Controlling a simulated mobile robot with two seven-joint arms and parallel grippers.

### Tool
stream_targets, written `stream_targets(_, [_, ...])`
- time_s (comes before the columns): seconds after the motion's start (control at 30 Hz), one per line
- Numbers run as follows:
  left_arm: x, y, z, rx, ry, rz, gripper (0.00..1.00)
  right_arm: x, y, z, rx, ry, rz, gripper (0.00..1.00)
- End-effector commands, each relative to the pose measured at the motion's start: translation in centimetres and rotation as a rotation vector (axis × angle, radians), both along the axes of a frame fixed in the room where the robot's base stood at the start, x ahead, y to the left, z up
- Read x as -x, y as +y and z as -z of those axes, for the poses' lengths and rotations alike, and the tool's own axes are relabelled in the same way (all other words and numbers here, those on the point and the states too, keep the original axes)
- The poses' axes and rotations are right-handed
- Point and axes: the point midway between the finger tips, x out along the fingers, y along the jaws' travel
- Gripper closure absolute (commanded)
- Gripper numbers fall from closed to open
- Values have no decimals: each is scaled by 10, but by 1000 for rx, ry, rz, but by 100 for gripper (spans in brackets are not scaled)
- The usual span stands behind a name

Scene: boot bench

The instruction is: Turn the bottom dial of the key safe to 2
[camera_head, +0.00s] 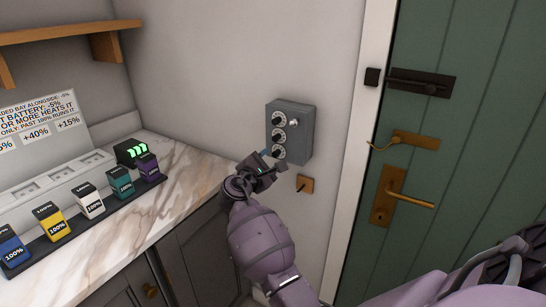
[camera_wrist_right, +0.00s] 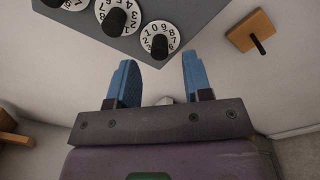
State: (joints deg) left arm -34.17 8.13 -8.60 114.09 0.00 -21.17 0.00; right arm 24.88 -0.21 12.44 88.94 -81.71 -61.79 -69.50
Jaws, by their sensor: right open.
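The grey key safe (camera_head: 309,127) is mounted on the wall with several dials and a silver knob (camera_head: 293,122). Its bottom dial (camera_head: 279,152) is white with a black grip, partly behind my right gripper (camera_head: 270,161). In the right wrist view the bottom dial (camera_wrist_right: 160,40) shows digits around its rim, and I cannot tell its setting surely. My right gripper (camera_wrist_right: 157,78) is open, with blue fingertips apart and nothing between them. It points at the safe's lower end, short of the bottom dial. My left gripper is not in view.
A small wooden wall plate with a dark peg (camera_head: 305,184) is just below the safe. The green door (camera_head: 460,150) with brass handle stands right. A marble counter (camera_head: 190,180) with coloured battery packs and a black charger (camera_head: 130,153) lies left. A shelf (camera_head: 60,33) is above.

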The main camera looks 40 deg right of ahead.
Motion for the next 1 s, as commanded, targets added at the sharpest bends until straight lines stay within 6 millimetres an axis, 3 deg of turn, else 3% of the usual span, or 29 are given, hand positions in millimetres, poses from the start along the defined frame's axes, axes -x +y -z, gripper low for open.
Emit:
stream_targets(0.23, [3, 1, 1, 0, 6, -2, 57, -10, -22, 0, 2, 0, 0, 54])
stream_targets(0.6, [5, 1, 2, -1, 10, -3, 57, -12, -25, 0, 0, -1, -1, 54])
stream_targets(0.9, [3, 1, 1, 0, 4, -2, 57, -12, -25, 0, 0, -1, -1, 100])
stream_targets(1.0, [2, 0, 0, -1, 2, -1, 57, -12, -25, 0, 0, -2, -1, 100])
